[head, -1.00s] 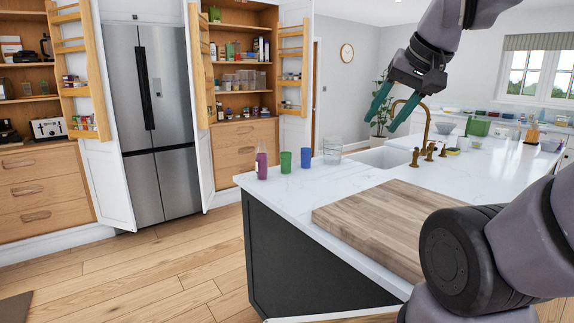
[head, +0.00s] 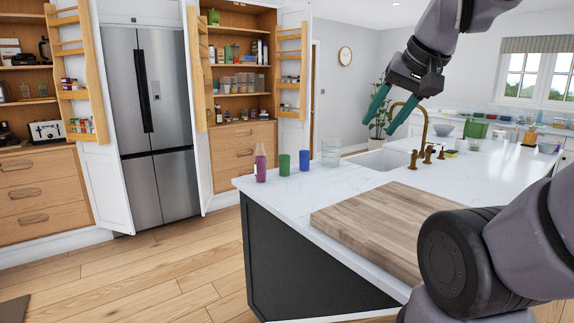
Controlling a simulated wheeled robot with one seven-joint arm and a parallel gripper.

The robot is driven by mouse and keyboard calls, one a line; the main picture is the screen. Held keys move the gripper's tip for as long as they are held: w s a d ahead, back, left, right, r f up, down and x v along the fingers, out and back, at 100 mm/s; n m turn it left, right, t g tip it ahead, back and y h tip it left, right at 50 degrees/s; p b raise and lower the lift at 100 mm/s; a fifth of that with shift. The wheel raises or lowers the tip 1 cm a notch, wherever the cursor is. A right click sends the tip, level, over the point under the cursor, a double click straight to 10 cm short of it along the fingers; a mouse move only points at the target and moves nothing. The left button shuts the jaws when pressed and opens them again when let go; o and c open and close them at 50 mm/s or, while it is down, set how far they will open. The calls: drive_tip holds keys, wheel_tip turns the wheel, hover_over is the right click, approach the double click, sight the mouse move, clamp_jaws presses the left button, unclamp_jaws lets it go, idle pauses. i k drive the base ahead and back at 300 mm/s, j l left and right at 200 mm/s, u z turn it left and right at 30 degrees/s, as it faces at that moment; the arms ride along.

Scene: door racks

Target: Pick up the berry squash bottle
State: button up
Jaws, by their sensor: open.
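The berry squash bottle looks to be the purple-red bottle with a clear upper part (head: 260,164). It stands upright at the far left corner of the white island worktop (head: 290,208). My gripper (head: 383,116), with two teal fingers, is open and empty. It hangs in the air above the sink side of the island, up and to the right of the bottle and well apart from it.
Right of the bottle stand a green cup (head: 284,164), a blue cup (head: 304,160) and a clear glass (head: 331,152). A brass tap (head: 424,130) rises by the sink (head: 378,159). A wooden board (head: 375,220) lies in front.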

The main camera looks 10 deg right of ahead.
sight(260, 157)
drive_tip(key=j+z, duration=0.4)
drive_tip(key=i+j+z, duration=0.1)
drive_tip(key=j+z, duration=0.2)
drive_tip(key=j, duration=0.45)
drive_tip(key=j+z, duration=0.25)
drive_tip(key=j, duration=0.5)
drive_tip(key=i+j+u, duration=0.2)
drive_tip(key=j, duration=0.15)
drive_tip(key=j+u, duration=0.2)
drive_tip(key=j, duration=0.2)
drive_tip(key=i+j+u, duration=0.25)
drive_tip(key=i+j, duration=0.15)
drive_tip(key=j+u, duration=0.05)
drive_tip(key=j, duration=0.05)
